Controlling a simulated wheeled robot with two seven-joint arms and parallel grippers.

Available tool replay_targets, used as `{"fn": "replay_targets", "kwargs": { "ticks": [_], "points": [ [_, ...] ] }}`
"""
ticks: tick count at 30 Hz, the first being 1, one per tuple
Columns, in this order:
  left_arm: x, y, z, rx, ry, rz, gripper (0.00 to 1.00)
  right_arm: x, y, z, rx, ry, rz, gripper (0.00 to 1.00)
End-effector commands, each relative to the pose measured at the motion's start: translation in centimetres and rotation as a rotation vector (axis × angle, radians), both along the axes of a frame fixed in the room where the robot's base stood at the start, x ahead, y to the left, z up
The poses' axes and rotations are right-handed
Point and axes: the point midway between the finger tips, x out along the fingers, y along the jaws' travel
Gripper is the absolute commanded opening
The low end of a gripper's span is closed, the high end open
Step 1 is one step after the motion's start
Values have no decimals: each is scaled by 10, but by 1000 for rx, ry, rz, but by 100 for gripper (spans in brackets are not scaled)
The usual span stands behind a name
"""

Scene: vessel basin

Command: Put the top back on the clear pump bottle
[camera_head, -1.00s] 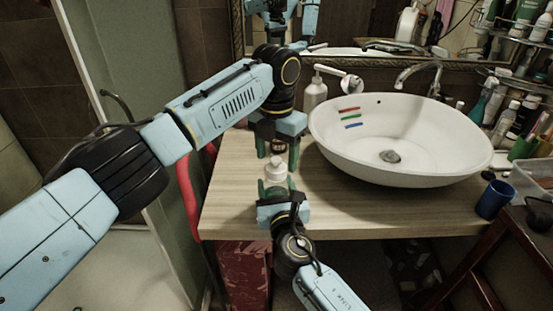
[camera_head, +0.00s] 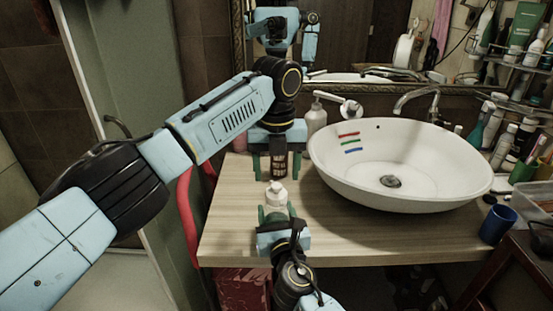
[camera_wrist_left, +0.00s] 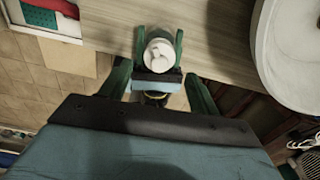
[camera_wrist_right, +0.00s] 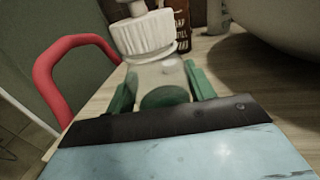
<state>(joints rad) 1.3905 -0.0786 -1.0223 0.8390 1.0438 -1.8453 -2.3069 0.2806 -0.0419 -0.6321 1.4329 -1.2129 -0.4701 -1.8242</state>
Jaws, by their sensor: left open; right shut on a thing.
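The clear pump bottle (camera_wrist_right: 160,72) stands between the fingers of my right gripper (camera_head: 276,213), which is shut on it above the counter's front part. The white ribbed pump top (camera_head: 277,194) is at the bottle's mouth; it also shows in the right wrist view (camera_wrist_right: 142,35) and the left wrist view (camera_wrist_left: 160,50). In the right wrist view the top looks slightly tilted; I cannot tell whether it is fully seated. My left gripper (camera_head: 278,172) is open and empty, just behind and above the top, its fingers apart from it.
A brown labelled bottle (camera_wrist_right: 180,20) stands behind the clear one. A white dispenser (camera_head: 316,118) is near the faucet (camera_head: 420,95). The white basin (camera_head: 400,190) fills the right of the counter (camera_head: 340,235). A blue cup (camera_head: 497,224) is at far right.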

Motion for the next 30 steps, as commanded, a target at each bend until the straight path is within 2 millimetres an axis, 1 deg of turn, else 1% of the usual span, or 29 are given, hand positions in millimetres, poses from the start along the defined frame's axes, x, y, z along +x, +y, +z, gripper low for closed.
{"fn": "replay_targets", "kwargs": {
  "ticks": [3,30],
  "points": [
    [0,0,2,0,0,223,62,0,0,-1,-1,2,0,0],
    [0,0,11,-2,0,1933,62,0,0,-1,0,1,0,0]
  ]
}}
